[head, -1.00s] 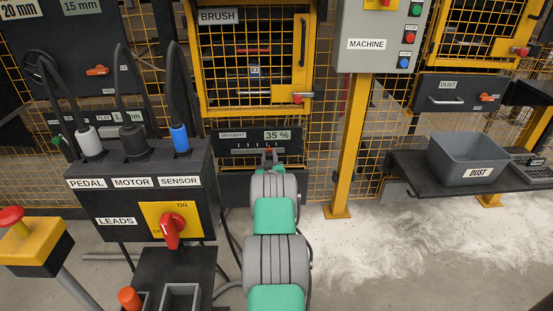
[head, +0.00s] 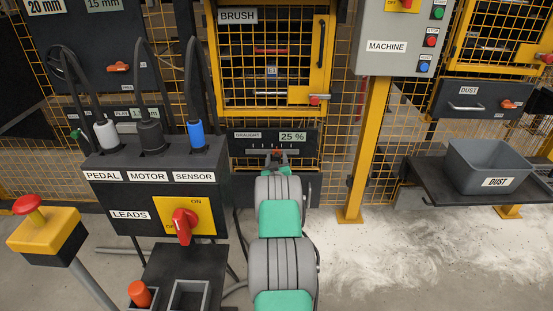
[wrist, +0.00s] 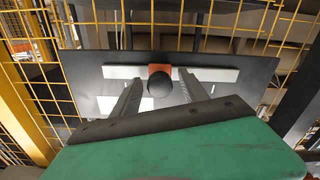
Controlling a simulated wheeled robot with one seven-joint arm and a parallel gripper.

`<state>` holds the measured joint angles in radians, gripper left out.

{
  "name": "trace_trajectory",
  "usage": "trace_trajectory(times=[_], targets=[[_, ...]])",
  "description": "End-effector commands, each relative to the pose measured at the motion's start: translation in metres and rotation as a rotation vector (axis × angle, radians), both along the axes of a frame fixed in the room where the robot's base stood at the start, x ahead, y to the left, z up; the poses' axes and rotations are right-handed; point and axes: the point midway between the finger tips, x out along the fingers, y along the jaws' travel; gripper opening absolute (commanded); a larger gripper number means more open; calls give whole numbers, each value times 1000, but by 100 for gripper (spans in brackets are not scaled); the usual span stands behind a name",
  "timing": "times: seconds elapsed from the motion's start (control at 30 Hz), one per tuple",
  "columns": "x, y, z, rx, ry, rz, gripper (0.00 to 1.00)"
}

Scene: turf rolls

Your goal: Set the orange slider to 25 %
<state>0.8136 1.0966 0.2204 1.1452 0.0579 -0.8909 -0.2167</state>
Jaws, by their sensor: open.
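The draught panel (head: 240,149) sits below the brush cage in the head view, and its display (head: 292,136) reads 25 %. The orange slider (head: 277,152) is small there, partly hidden by my gripper (head: 277,161). In the wrist view the slider (wrist: 160,69) is an orange block with a dark round knob in front of a pale strip. My gripper (wrist: 160,98) is open, with one finger on each side of the knob. I cannot tell whether either finger touches it.
The leads box (head: 150,195), with upright plugs and a red switch (head: 184,225), stands left of my arm. The machine post (head: 367,150) rises to the right. A grey dust bin (head: 480,160) sits on a shelf farther right. Pale dust covers the floor there.

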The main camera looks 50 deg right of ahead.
Motion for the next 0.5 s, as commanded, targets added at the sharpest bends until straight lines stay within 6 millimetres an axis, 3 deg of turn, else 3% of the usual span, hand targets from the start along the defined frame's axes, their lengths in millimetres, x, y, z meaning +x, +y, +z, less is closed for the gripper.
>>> trace_trajectory(times=[0.33, 0.5], targets=[[-39, 46, 3, 3, 2, 1, 52], [-50, 58, 1, 0, 0, 1, 52]])
